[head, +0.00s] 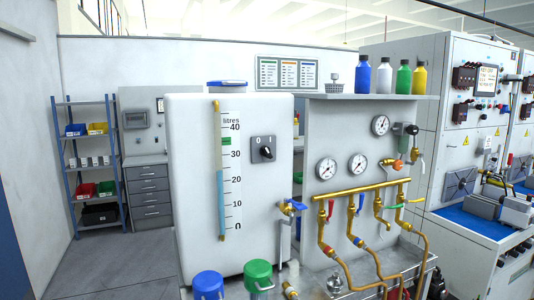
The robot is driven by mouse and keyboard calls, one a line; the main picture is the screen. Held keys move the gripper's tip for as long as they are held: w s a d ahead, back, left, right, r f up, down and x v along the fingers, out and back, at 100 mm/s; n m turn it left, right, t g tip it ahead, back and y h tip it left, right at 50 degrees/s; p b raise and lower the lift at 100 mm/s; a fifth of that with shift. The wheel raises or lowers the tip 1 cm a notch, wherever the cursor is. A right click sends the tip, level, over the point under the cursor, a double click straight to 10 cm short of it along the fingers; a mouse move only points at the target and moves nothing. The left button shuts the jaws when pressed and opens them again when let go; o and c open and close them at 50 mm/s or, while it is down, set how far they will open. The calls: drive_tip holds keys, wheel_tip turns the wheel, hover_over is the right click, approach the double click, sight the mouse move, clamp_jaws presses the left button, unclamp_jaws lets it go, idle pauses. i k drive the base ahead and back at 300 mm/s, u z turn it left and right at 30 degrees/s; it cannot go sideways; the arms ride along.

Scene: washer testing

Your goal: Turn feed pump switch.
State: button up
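A black rotary switch (266,152) sits on a grey square plate on the front of a white tank (200,120). Small marks show above the knob, too small to read for certain. I see no label naming it as the feed pump switch. The knob looks tilted, but its exact setting is hard to tell. My gripper is not in view, and nothing covers the switch.
A litre scale (220,180) with a blue column is left of the switch. Brass pipes (360,190) with coloured valve handles and gauges (357,165) are to the right. Blue-capped (208,284) and green-capped (258,274) containers stand low in front. Space before the switch looks clear.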

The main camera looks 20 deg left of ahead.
sight(265, 151)
drive_tip(key=u, duration=0.05)
drive_tip(key=k, duration=0.8)
drive_tip(key=u, duration=0.75)
drive_tip(key=i, duration=1)
drive_tip(key=z, duration=0.05)
